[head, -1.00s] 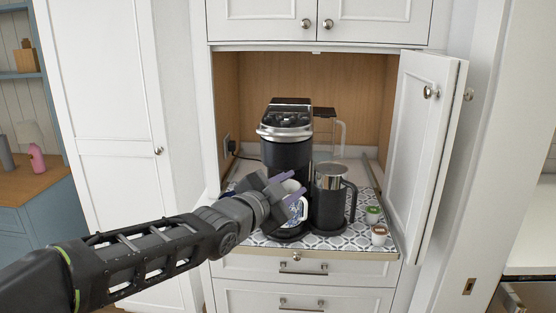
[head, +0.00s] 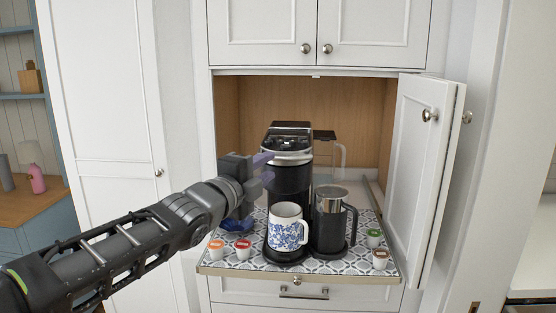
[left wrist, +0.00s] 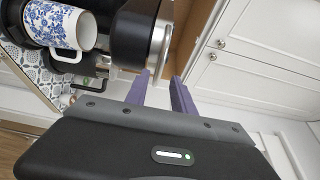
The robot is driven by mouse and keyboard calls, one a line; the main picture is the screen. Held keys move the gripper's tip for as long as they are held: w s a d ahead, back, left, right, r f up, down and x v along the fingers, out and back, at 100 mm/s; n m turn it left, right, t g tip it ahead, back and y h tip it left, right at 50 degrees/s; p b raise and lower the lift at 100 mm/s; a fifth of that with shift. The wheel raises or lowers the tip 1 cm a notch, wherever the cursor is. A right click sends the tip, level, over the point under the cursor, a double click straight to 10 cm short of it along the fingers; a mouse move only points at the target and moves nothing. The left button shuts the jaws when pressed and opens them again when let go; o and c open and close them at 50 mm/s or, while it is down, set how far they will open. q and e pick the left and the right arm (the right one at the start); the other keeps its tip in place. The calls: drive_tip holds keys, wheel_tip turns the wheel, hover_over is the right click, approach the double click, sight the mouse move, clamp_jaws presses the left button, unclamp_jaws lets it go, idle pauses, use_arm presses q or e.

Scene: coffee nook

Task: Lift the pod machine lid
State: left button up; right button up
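The black pod machine (head: 290,185) stands on the patterned tray in the cabinet nook. Its lid (head: 288,142), with a silver front band, lies down on the body. A blue-and-white mug (head: 287,232) stands on its drip base. My left gripper (head: 263,168) is beside the machine's upper left front, its purple fingers toward the machine just below the band's height. In the left wrist view, the fingers (left wrist: 160,90) are spread apart with nothing between them, near the silver band (left wrist: 158,42). I cannot tell whether a finger touches the machine. My right gripper is not in view.
A dark jug with a handle (head: 330,222) stands right of the mug. Several coffee pods, such as a red one (head: 243,247) and a green one (head: 374,238), lie on the tray (head: 213,268). An open cabinet door (head: 428,190) bounds the right side.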

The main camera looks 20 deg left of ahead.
sight(279, 160)
use_arm(q)
drive_tip(key=w+p, duration=0.1)
drive_tip(key=w, duration=0.5)
drive_tip(key=shift+d, duration=0.2)
drive_tip(key=shift+c, duration=0.3)
clamp_jaws()
drive_tip(key=shift+f, duration=0.1)
idle(0.7)
